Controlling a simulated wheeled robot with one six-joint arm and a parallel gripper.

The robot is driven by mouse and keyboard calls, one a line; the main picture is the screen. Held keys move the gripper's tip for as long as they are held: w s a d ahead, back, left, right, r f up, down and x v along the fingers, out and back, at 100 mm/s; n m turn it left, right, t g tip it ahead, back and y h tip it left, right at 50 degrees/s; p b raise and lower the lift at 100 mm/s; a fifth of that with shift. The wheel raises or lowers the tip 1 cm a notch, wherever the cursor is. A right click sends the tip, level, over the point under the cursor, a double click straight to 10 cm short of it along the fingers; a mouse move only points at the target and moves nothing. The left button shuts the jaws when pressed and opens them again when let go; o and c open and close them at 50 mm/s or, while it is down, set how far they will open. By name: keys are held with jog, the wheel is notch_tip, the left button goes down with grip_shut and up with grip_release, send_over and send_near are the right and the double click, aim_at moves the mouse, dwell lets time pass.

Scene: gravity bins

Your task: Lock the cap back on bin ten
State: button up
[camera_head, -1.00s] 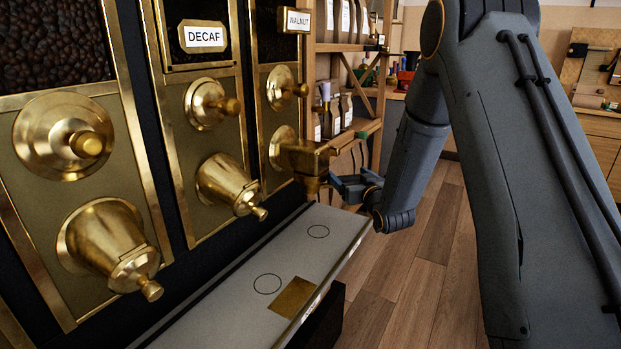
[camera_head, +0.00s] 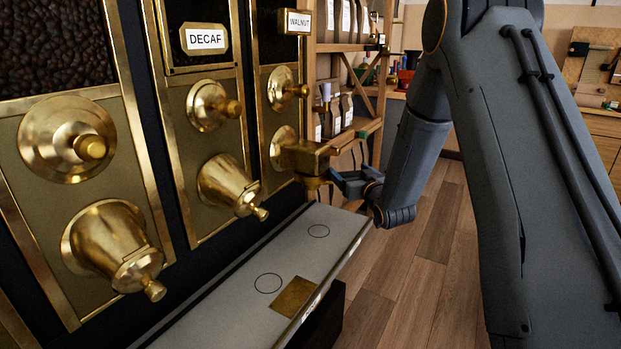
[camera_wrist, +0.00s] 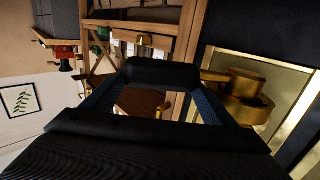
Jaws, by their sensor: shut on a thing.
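The front fitting of the bin labelled WALNUT (camera_head: 299,21) has a round brass base and a boxy brass spout (camera_head: 306,157) with a lever at its right. No bin number is readable, so I cannot tell which is bin ten. My gripper (camera_head: 334,180) is just below and right of this spout, its fingers reaching left toward the spout's lower mouth. I cannot tell whether the cap is seated.
A DECAF bin (camera_head: 204,38) and another bin, with conical brass spouts (camera_head: 228,185), stand to the left. A pale ledge (camera_head: 240,285) with circle marks and a brass plate (camera_head: 294,297) runs below. A wooden shelf (camera_head: 349,47) with bags stands behind; the floor right is clear.

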jog(key=shift+s+r, duration=0.1)
jog(key=shift+s+a+m+h, duration=0.1)
jog(key=shift+s+m+h, duration=0.3)
jog(key=shift+h, duration=0.2)
jog(key=shift+s+m+h+p, duration=0.45)
jog(key=shift+s+m+h, duration=0.55)
jog(key=shift+h, duration=0.6)
jog(key=shift+s+a+m+h, duration=0.1)
jog(key=shift+s+m+h, duration=0.45)
jog(key=shift+h, duration=0.15)
jog(key=shift+s+a+m+h+p, duration=0.1)
jog(key=shift+s+m+h+p, duration=0.35)
jog(key=shift+s+m+h, duration=0.65)
jog(key=shift+w+n, duration=0.2)
jog(key=shift+n, duration=0.05)
